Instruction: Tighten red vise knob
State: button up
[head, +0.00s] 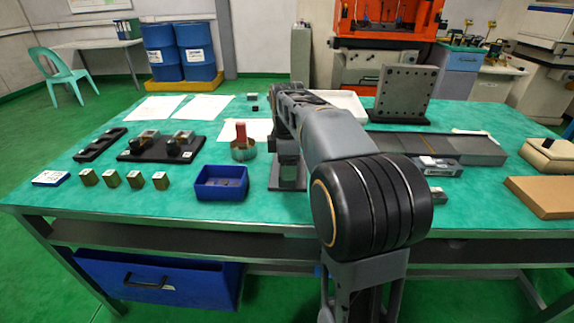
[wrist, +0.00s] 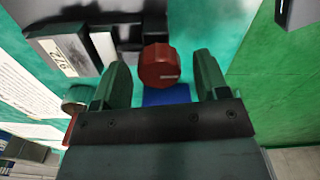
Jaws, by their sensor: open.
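The red vise knob (wrist: 160,66) is a faceted cylinder in the middle of the wrist view, with a light mark on its face. My gripper (wrist: 162,72) is open, with one dark green finger to the left of the knob and one to the right. Gaps show on both sides, so neither finger appears to touch it. A grey and black metal block with a white label (wrist: 66,52) lies up and left of the knob; I cannot tell if it is part of the vise. In the head view my arm hides the knob and my fingers.
In the head view a blue bin (head: 221,194), a round tin (head: 243,154) with a red object and several brass blocks (head: 134,181) lie left of my arm. A perforated angle plate (head: 403,93) stands behind. The green table front (head: 110,205) is mostly clear.

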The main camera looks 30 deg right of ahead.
jog(key=c, duration=0.9)
jog(key=shift+c, duration=0.2)
